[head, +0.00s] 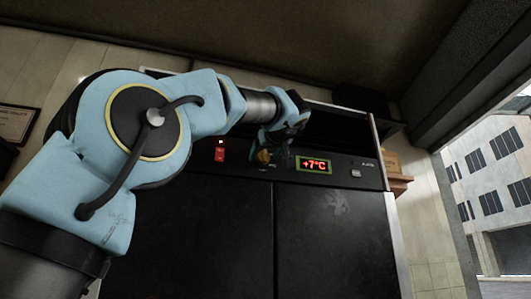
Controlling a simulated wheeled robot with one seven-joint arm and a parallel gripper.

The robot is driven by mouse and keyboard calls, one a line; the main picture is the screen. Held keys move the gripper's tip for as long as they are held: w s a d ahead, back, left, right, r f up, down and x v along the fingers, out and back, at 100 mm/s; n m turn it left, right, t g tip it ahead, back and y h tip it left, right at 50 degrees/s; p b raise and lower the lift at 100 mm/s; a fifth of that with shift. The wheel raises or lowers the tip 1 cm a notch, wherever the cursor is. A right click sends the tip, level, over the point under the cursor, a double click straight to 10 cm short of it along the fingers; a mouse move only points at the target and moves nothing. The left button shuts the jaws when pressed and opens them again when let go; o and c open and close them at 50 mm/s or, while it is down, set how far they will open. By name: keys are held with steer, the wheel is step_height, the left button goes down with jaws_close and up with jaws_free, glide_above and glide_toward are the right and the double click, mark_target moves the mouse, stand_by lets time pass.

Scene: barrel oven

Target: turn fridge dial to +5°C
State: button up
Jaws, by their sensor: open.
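The fridge (230,230) is a wide dark unit with two front doors and a control strip above them. Its display (314,165) reads +7°C in red. My gripper (268,157) is at the strip, just left of the display. It is open, but its fingers are small and dark in the picture. A small yellowish piece shows at the fingertips; I cannot tell if it is part of the dial. The dial is mostly or wholly hidden behind my gripper, and I cannot tell if the fingers touch it.
A red lit switch (219,150) is on the strip left of my gripper. A small light switch (356,173) is right of the display. A framed sign (16,124) hangs on the left wall.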

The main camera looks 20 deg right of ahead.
jaws_close()
stand_by(0.6)
